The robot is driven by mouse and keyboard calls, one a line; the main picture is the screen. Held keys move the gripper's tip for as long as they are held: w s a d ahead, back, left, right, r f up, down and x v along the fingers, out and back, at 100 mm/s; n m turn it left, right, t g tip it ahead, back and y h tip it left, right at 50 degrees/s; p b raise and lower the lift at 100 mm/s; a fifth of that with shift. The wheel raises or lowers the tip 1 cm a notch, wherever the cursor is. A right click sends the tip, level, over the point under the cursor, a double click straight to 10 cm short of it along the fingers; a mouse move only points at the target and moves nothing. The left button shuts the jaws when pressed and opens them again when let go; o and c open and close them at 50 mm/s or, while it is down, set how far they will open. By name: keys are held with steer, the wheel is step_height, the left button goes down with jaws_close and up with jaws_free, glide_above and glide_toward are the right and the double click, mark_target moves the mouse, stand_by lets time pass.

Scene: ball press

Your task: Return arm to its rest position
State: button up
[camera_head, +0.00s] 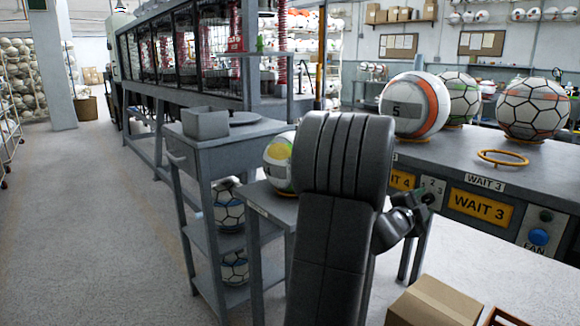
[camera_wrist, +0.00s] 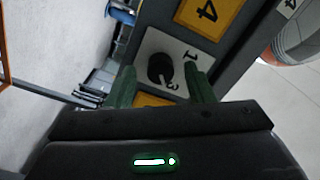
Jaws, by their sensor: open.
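My gripper (camera_head: 424,198) is in front of the bench's front panel, just right of my dark upper arm in the head view. In the wrist view, its two green fingers (camera_wrist: 161,88) are apart with nothing gripped. A black rotary knob (camera_wrist: 160,68) on a white plate (camera_wrist: 178,50) marked 1 and 3 shows between and beyond the fingers. I cannot tell how far the fingertips are from it. In the head view the gripper covers the knob, and only the plate's top (camera_head: 433,186) shows.
The grey bench (camera_head: 465,156) carries several large balls and an empty orange ring (camera_head: 502,158). Yellow WAIT signs (camera_head: 480,207) and a blue button (camera_head: 538,237) are on its front. A cardboard box (camera_head: 435,302) is low at front right. A grey cart (camera_head: 225,132) stands left of my arm. The left floor is clear.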

stand_by(0.4)
steer(key=p+v, duration=0.2)
steer(key=v, duration=1.2)
steer(key=shift+n, duration=0.3)
steer(key=x, duration=1.4)
steer(key=shift+d+r+b, duration=0.1)
steer(key=shift+r+b, duration=0.15)
steer(key=shift+b, duration=0.15)
steer(key=shift+n+p, duration=0.8)
steer(key=shift+p, duration=0.05)
steer(key=n+p, duration=0.3)
steer(key=p, duration=0.1)
steer(key=n+p, duration=0.5)
steer(key=p, duration=0.2)
steer(key=v, duration=1.2)
steer(key=shift+s+b, duration=0.15)
steer(key=shift+b, duration=0.15)
